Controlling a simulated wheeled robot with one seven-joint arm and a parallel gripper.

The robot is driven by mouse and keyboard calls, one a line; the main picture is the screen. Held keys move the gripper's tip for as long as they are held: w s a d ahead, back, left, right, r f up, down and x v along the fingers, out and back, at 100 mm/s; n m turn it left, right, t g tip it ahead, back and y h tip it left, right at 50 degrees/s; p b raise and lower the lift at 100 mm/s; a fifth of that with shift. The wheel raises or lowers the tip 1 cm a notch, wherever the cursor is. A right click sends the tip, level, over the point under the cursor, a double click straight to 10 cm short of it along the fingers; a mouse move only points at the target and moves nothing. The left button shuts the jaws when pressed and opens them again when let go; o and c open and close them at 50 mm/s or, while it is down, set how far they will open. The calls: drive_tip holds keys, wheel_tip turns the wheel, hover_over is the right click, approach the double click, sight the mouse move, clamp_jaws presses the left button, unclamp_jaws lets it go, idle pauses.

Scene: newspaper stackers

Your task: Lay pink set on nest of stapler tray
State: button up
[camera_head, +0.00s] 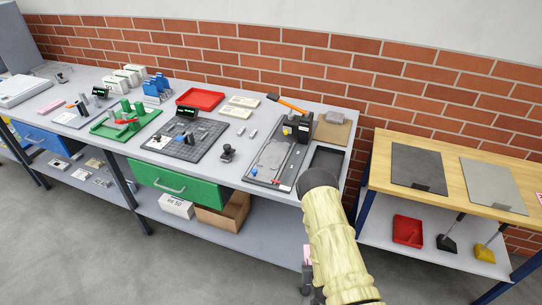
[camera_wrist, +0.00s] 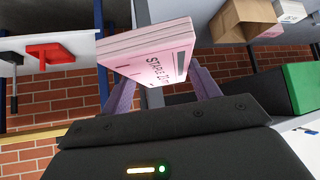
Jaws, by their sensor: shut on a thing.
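A pink set (camera_wrist: 150,58), a block of pink sheets with printed lettering, is between the fingers of my gripper (camera_wrist: 162,88) in the wrist view. My gripper is shut on it. In the head view my gripper (camera_head: 310,284) hangs low in front of the bench, mostly hidden by my arm, with a sliver of pink showing. The stapler tray (camera_head: 258,181) lies on the bench's right part, behind and left of my gripper.
A dark grid mat (camera_head: 184,141), red tray (camera_head: 200,98), green tray (camera_head: 125,122) and small black holder (camera_head: 228,153) stand on the bench (camera_head: 219,176). A dark open bin (camera_head: 328,160) is right of the stapler tray. A wooden side table (camera_head: 375,174) stands farther right, past a gap.

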wheel_tip(320, 180, up, 3)
drive_tip(key=p, duration=0.3)
drive_tip(key=shift+w+a+b, duration=0.1)
drive_tip(key=shift+b, duration=0.2)
drive_tip(key=w+a+r+m+h, duration=0.1)
drive_tip(key=w+a+r, duration=0.1)
drive_tip(key=a+r, duration=0.3)
drive_tip(key=w+a+r+m+h, duration=0.1)
drive_tip(key=a+r, duration=0.4)
drive_tip(key=r, duration=0.9)
drive_tip(key=w+a+r+m+h, duration=0.1)
drive_tip(key=w+a+r, duration=0.3)
drive_tip(key=r, duration=0.5)
drive_tip(key=shift+a+r+m+g, duration=0.3)
drive_tip(key=shift+a+m, duration=0.2)
drive_tip(key=shift+a, duration=0.15)
